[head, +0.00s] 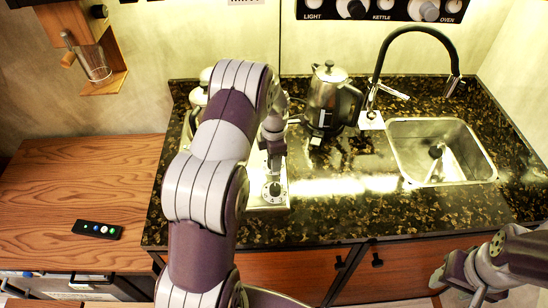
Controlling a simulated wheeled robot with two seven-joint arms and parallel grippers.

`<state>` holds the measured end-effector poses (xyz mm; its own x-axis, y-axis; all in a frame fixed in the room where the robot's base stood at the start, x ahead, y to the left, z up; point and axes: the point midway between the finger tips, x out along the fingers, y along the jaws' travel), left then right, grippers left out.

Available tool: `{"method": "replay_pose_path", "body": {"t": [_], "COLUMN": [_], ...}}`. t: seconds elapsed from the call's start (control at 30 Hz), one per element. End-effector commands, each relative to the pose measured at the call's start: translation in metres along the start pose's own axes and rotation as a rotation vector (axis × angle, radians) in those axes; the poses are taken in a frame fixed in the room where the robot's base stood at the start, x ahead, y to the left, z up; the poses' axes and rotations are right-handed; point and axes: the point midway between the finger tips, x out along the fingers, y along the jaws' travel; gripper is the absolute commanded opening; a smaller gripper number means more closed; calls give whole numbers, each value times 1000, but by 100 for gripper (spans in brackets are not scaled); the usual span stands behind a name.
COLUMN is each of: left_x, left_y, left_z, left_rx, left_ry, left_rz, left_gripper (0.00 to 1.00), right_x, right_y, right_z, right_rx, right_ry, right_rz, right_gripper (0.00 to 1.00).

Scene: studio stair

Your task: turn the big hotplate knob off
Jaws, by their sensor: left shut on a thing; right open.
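The hotplate (281,203) stands on the dark stone counter, mostly hidden behind my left arm. Its pale front part shows, with a round marked dial around the big knob (274,190). My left gripper (273,178) points down from above and is shut on the big knob. The fingers cover much of the knob, so its pointer direction cannot be told. My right gripper (456,288) is open and empty at the lower right, in front of the cabinets and away from the hotplate.
A metal kettle (327,98) stands right of the hotplate, behind my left gripper. A sink (408,134) with a black tap (378,62) is further right. A remote (97,230) lies on the wooden top at left. The counter between hotplate and sink is clear.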

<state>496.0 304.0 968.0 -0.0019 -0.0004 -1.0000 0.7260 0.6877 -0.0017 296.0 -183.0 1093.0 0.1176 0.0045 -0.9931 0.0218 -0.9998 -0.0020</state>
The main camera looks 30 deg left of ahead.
Motion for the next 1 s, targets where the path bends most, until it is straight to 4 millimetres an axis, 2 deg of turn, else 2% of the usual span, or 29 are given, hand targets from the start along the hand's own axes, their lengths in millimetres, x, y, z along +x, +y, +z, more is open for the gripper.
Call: {"method": "replay_pose_path", "body": {"t": [0.37,0.4,0.43,0.47,0.77,0.87,1.0], "left_x": [-4,-4,-4,-3,-4,-16,-53], "left_y": [3,3,3,3,2,2,2], "left_z": [2,2,2,2,1,1,1], "left_rx": [-5,-5,-5,-5,-4,-4,-4], "left_ry": [-7,-7,-6,-6,-3,-4,-6], "left_rz": [11,10,10,9,5,7,10], "left_gripper": [9,53,62,65,65,65,65], "right_x": [0,0,0,0,1,6,15], "right_y": [0,0,0,0,0,0,0], "right_z": [0,0,0,0,0,1,2], "right_rx": [0,0,0,0,0,0,0], "right_ry": [0,0,0,0,0,0,0], "right_rz": [0,0,0,0,0,0,0], "right_gripper": [51,51,51,51,51,51,51]}}
